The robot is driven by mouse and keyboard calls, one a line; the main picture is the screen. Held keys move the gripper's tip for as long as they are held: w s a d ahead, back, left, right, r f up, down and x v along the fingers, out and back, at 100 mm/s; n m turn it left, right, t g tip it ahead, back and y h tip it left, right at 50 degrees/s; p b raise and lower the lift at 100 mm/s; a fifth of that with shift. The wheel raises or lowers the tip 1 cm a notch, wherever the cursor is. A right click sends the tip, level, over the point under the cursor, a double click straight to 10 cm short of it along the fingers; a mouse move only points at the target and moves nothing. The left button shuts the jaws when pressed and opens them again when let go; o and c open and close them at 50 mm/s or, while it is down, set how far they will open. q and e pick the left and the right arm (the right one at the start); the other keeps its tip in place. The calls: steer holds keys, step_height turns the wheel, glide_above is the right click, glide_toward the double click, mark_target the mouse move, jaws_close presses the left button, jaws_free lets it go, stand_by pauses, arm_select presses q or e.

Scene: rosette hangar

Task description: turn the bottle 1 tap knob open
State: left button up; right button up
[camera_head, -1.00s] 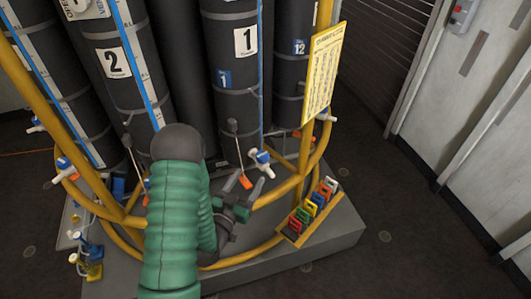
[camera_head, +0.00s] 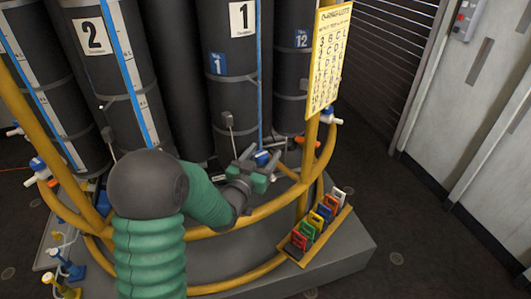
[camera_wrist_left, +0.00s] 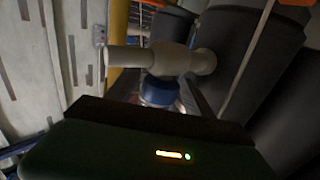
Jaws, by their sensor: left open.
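Bottle 1 (camera_head: 232,100) is a tall black cylinder with a white "1" label and a blue "1" tag. Its tap has a blue knob (camera_head: 262,158) low at the bottle's front, partly hidden by my left gripper (camera_head: 261,159). In the left wrist view the tap's white body (camera_wrist_left: 155,60) lies across the picture, with the blue knob (camera_wrist_left: 160,93) just in front of the gripper's palm. My left gripper is open, its fingers reaching around the knob area. I cannot tell whether they touch it. My right gripper is not in view.
A curved yellow rail (camera_head: 250,214) runs in front of the bottles. A yellow sign (camera_head: 328,60) hangs at the right. A rack of coloured tags (camera_head: 318,225) sits on the grey base (camera_head: 347,244). Bottle 2 (camera_head: 125,80) stands left. The floor at right is clear.

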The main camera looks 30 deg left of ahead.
arm_select(q)
steer(key=shift+w+a, duration=0.2)
steer(key=shift+w, duration=0.65)
steer(key=shift+d, duration=0.1)
steer(key=shift+c, duration=1.4)
jaws_close()
